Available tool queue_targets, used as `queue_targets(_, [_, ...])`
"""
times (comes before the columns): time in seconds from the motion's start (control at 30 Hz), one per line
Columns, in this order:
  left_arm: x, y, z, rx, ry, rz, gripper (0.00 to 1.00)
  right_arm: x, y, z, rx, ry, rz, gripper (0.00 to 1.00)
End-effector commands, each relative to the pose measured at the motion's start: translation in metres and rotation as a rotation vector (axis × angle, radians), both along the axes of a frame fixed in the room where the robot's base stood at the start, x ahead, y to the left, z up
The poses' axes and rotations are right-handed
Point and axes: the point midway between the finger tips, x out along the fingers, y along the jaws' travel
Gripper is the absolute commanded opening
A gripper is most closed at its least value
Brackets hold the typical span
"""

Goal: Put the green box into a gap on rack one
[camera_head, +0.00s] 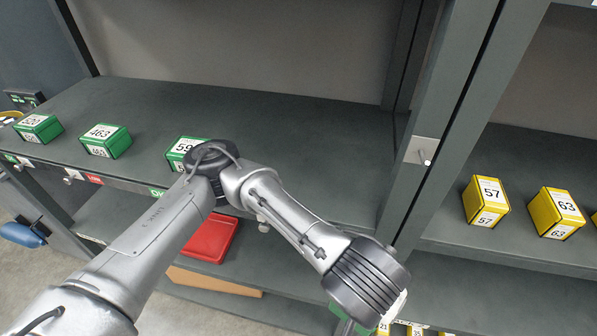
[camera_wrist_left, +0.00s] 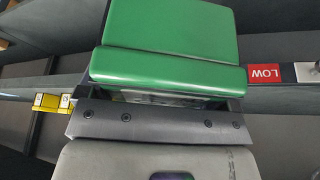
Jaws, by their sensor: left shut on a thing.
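My left gripper (camera_wrist_left: 158,112) is shut on a green box (camera_wrist_left: 172,30), which fills the upper middle of the left wrist view. In the head view the wrist hides most of the gripper, and only a bit of green (camera_head: 350,322) shows below it. The arm reaches across in front of a dark grey shelf (camera_head: 310,160). On that shelf stand green boxes: one at the far left (camera_head: 38,128), one marked 463 (camera_head: 106,141), and one partly hidden by my arm (camera_head: 183,152). Bare shelf lies right of them. No rack number is readable. My right gripper is out of view.
A dark upright post (camera_head: 440,140) divides the shelves. Right of it stand yellow boxes 57 (camera_head: 486,201) and 63 (camera_head: 556,212). A red tray (camera_head: 208,240) lies on the lower shelf.

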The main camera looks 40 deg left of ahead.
Motion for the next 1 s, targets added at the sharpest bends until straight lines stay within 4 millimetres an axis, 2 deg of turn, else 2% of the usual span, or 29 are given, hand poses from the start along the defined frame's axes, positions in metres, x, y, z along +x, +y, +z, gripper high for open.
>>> queue_targets(0.03, [-0.002, 0.004, 0.012, -0.001, 0.003, 0.012, 0.45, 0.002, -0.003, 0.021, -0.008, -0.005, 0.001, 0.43])
queue_targets(0.27, [-0.005, 0.027, 0.028, -0.007, 0.007, 0.097, 0.45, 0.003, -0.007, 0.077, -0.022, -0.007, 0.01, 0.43])
queue_targets(0.57, [0.001, 0.072, 0.053, -0.013, 0.01, 0.288, 0.45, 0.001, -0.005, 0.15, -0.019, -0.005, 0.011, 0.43])
queue_targets(0.77, [0.013, 0.117, 0.071, -0.01, 0.011, 0.426, 0.45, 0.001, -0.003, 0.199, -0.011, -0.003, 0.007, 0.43])
queue_targets(0.87, [0.024, 0.147, 0.081, -0.006, 0.013, 0.47, 0.45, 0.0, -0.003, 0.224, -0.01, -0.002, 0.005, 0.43])
queue_targets(0.93, [0.036, 0.176, 0.09, -0.001, 0.018, 0.468, 0.45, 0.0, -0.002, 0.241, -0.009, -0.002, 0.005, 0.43])
queue_targets(1.0, [0.051, 0.199, 0.091, 0.001, 0.022, 0.408, 0.45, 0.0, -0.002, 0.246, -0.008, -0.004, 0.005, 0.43])
